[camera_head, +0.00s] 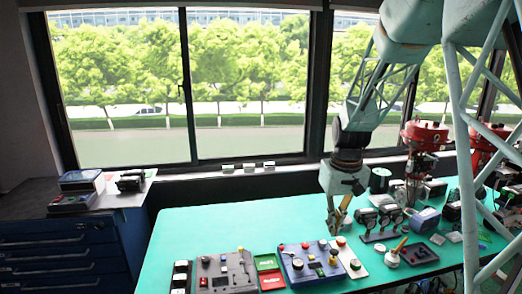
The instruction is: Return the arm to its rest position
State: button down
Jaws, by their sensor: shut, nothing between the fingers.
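My gripper (337,222) points down above the green table, at the end of my teal and dark arm that hangs from the upper right. Its fingers look together with nothing between them. The fingertips are just behind the right end of a blue control box (310,264) with several knobs and buttons. I cannot tell how high they are above the table. A red-topped valve actuator (424,134) stands to the right of the gripper.
A grey control box (224,272) and green and red trays (269,271) sit left of the blue box. Gauges (380,225) and other devices crowd the right side. The green table (200,228) is clear at back left. A blue cabinet (70,250) stands at left, below the windows.

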jog(key=s+a+r+t+b, duration=0.1)
jog(key=s+r+b, duration=0.1)
jog(key=s+r, duration=0.7)
jog(key=s+a+r+b, duration=0.1)
jog(key=s+r, duration=0.5)
jog(key=s, duration=0.7)
jog(key=s+m+t+b, duration=0.1)
jog(key=s+b, duration=0.2)
jog(key=s, duration=2)
jog(key=shift+a+f+m+t, duration=0.2)
jog(key=shift+a+m+t, duration=0.1)
jog(key=shift+t, duration=0.1)
jog(key=shift+w, duration=0.1)
